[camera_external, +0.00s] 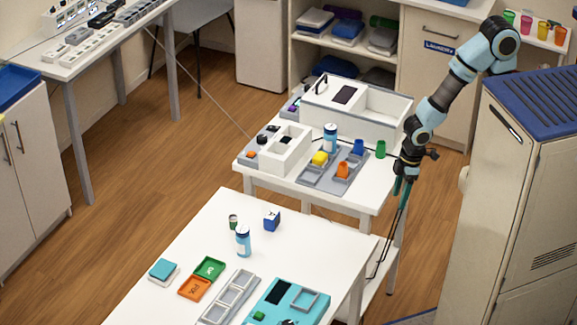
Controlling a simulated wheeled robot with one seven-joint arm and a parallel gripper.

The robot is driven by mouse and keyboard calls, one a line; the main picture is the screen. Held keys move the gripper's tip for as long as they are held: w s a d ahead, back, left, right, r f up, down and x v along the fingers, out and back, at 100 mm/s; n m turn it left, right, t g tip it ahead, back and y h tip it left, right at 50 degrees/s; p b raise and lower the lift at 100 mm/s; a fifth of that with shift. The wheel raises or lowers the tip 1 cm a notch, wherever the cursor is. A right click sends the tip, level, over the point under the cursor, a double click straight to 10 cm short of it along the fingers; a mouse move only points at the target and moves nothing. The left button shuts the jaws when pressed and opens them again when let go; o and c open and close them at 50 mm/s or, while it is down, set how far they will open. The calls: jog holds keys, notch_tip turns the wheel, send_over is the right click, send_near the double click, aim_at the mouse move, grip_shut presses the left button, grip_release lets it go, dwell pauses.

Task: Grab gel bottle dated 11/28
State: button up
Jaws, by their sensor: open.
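Two similar white-and-blue bottles are in view, and I cannot read a date on either. One bottle (243,241) stands upright on the near white table (225,215). The other bottle (330,138) stands upright on the far white table (350,199), at the front of a white box. My gripper (402,191) points down at the right edge of the far table, apart from both bottles. Its dark green fingers are small in the picture; it is open, and I see nothing held.
A blue cup (358,147) and a green cup (381,149) stand near my arm. A grey tray (318,181) holds yellow and orange items. A small can (233,222) and a blue-white box (272,219) flank the near bottle. A tall cabinet (515,190) stands on the right.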

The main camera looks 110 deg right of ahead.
jog(key=o, duration=0.4)
jog(key=n+t+p, duration=0.1)
jog(key=t+p, duration=0.2)
jog(key=t, duration=0.9)
send_near(246, 236)
jog(key=w+d+f, duration=0.2)
jog(key=f, duration=0.1)
jog(key=shift+w+d+f, duration=0.15)
jog(key=shift+w+f, duration=0.05)
jog(key=shift+w, duration=0.05)
jog(key=p+x, duration=0.1)
jog(key=x, duration=0.4)
jog(key=shift+p, duration=0.3)
jog(key=shift+p+x, duration=0.55)
jog(key=shift+x, duration=0.35)
jog(key=shift+p+x, duration=0.85)
jog(key=shift+x, duration=1.15)
